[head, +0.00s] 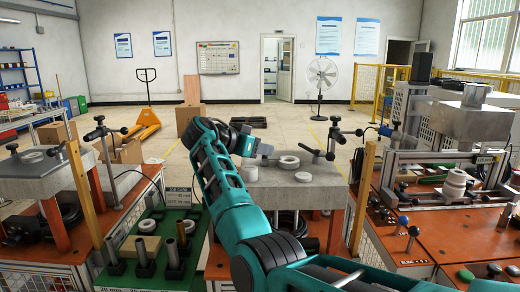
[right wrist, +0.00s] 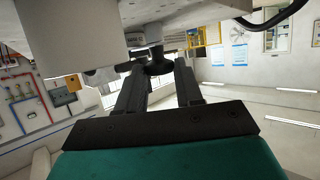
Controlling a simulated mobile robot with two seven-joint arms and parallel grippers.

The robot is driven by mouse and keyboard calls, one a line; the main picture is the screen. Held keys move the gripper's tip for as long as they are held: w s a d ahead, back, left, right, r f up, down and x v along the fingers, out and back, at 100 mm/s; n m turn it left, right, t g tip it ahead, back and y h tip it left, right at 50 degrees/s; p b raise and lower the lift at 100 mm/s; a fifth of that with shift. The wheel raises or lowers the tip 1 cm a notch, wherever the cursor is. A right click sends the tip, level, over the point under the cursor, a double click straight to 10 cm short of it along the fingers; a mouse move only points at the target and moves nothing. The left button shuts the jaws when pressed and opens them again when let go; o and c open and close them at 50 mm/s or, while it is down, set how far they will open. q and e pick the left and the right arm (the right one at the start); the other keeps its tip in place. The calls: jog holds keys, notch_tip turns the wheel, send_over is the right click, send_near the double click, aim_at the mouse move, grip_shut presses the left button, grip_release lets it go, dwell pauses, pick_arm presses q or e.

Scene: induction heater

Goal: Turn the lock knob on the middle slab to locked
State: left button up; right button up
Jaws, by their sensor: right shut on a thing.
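The middle slab (head: 290,196) is a thick grey block on an orange bench, with white rings on top. My right gripper (head: 268,150) is at its far left edge, reached by my teal arm from the lower right. In the right wrist view, the two dark fingers (right wrist: 158,72) are on either side of a black knob (right wrist: 158,64), shut on it, close to pale surfaces above. In the head view, my gripper and arm hide that knob, so its turn angle cannot be read. My left gripper is not in view.
A black-handled clamp (head: 332,143) stands at the slab's right rear. A white ring (head: 289,162) lies near the gripper. The left slab (head: 40,178) carries similar fittings. A green mat (head: 150,245) with upright rods lies to the left, below my arm.

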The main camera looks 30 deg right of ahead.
jog(key=shift+f+g, duration=0.1)
jog(key=shift+g, duration=0.3)
jog(key=o, duration=1)
jog(key=b+v, duration=0.1)
jog(key=v, duration=1.2)
